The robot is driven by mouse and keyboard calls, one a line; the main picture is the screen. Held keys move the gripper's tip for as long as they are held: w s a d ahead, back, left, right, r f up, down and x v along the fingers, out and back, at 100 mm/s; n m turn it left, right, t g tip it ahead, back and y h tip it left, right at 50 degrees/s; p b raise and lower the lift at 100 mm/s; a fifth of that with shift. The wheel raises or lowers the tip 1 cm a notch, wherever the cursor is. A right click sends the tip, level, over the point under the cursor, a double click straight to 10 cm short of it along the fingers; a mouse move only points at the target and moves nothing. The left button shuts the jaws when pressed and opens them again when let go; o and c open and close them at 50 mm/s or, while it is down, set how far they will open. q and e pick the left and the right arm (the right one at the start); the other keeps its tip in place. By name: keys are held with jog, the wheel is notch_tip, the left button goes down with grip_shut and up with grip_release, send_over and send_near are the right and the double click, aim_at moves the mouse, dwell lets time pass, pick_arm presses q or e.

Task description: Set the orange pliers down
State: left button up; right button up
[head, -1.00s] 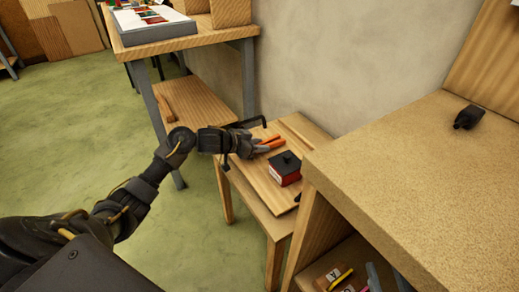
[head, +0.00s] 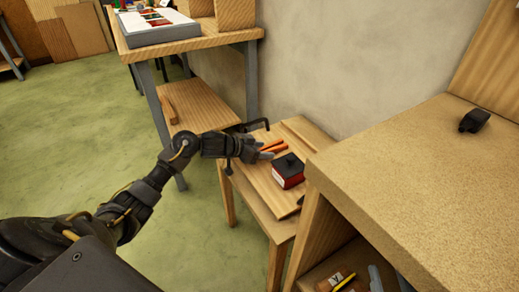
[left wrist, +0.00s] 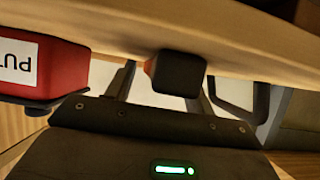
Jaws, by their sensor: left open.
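The orange pliers (head: 272,145) lie on the wooden board of the small low table, their orange handles showing just beyond my left gripper. My left gripper (head: 264,153) is open, low over the board on the near side of the pliers. The fingers hide part of the pliers, and I cannot tell whether they touch. In the left wrist view the two fingers (left wrist: 163,92) stand apart with a dark block between them in the picture; the orange handles do not show there. My right gripper is not in view.
A red box with a black top (head: 288,171) stands close to the right of my left gripper; it also shows in the left wrist view (left wrist: 60,65). A large workbench (head: 420,170) fills the right side, with a black object (head: 474,120) on it. A taller table (head: 190,45) stands behind.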

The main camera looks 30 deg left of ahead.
pick_arm(q)
jog(key=shift+s+a+r, duration=0.1)
jog(key=shift+r, duration=0.15)
jog(key=p+v, duration=0.2)
jog(key=v, duration=0.3)
jog(key=shift+s+a+r, duration=0.1)
jog(key=shift+s, duration=0.05)
jog(key=p+v, duration=0.1)
jog(key=v, duration=0.5)
pick_arm(e)
jog(key=d+f+m+g+h, duration=0.2)
jog(key=d+f+g+h, duration=0.4)
jog(key=f, duration=0.5)
jog(key=shift+s+d+g+h, duration=0.3)
jog(key=shift+s+d, duration=0.05)
jog(key=shift+d, duration=0.2)
pick_arm(q)
jog(key=shift+s+a, duration=0.1)
jog(key=shift+s, duration=0.05)
